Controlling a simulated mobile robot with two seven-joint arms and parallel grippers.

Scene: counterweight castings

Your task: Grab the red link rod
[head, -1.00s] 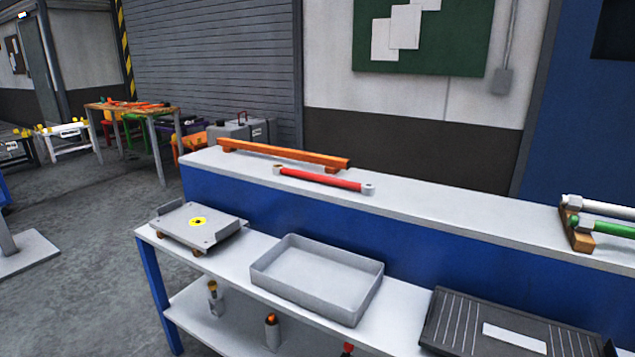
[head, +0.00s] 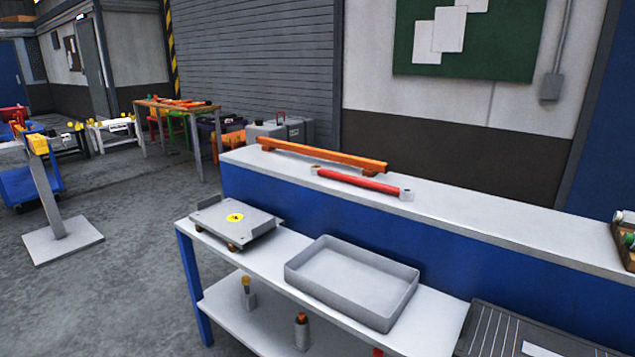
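The red link rod (head: 360,182) lies on the white top of the blue raised counter (head: 480,211). It has grey eye ends and lies in front of a longer orange bar (head: 322,155), apart from it. Neither of my grippers shows in the head view.
Below the counter a white bench (head: 284,279) carries a grey plate (head: 238,219) with a yellow mark, an empty grey tray (head: 351,287) and a dark ribbed mat (head: 520,335). A rack with rods (head: 627,240) is at the right edge. Open floor (head: 130,290) lies to the left.

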